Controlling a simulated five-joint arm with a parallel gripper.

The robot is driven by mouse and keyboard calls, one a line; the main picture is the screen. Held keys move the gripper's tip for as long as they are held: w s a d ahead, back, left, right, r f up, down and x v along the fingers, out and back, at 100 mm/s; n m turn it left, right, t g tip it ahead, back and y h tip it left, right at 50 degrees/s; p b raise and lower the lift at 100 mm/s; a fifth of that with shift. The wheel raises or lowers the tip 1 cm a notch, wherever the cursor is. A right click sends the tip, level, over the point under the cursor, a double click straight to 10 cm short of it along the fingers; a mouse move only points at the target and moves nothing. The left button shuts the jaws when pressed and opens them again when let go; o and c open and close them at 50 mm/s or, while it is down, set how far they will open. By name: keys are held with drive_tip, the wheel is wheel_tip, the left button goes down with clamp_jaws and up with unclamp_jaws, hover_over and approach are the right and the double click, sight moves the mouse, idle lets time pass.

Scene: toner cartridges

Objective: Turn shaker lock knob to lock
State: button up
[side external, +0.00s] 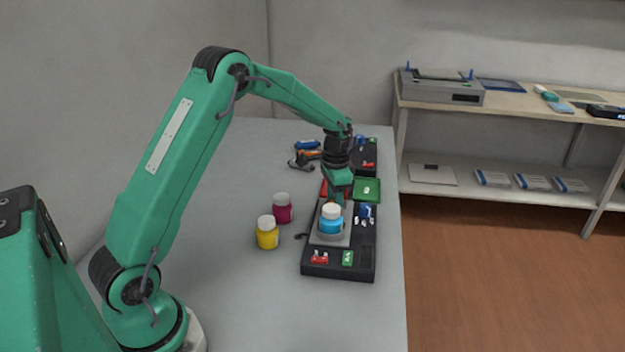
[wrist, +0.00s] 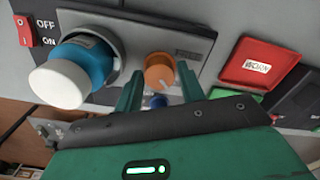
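The shaker (side external: 312,266) is a black unit with a grey top plate (wrist: 192,42), standing on the table. A cyan bottle (side external: 331,226) with a white cap sits in it; it also shows in the wrist view (wrist: 98,55). The orange lock knob (wrist: 159,70) with a pale pointer mark is on the plate beside the bottle. My gripper (wrist: 159,68) is open, with one green finger on each side of the knob and small gaps visible. In the side view my gripper (side external: 338,197) is low behind the bottle, and the knob is hidden.
A red tray marked WORN (wrist: 258,64) and a green tray (side external: 368,188) lie beyond the shaker. Yellow (side external: 267,232) and magenta (side external: 283,208) bottles stand left of it. Cables or tools (side external: 306,152) lie at the back. A red OFF/ON switch (wrist: 24,30) is near the bottle.

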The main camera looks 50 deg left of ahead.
drive_tip(key=shift+o, duration=1.1)
drive_tip(key=shift+f, duration=0.1)
wheel_tip(320, 180, up, 8)
drive_tip(key=shift+f, duration=0.25)
drive_tip(key=shift+r, duration=0.2)
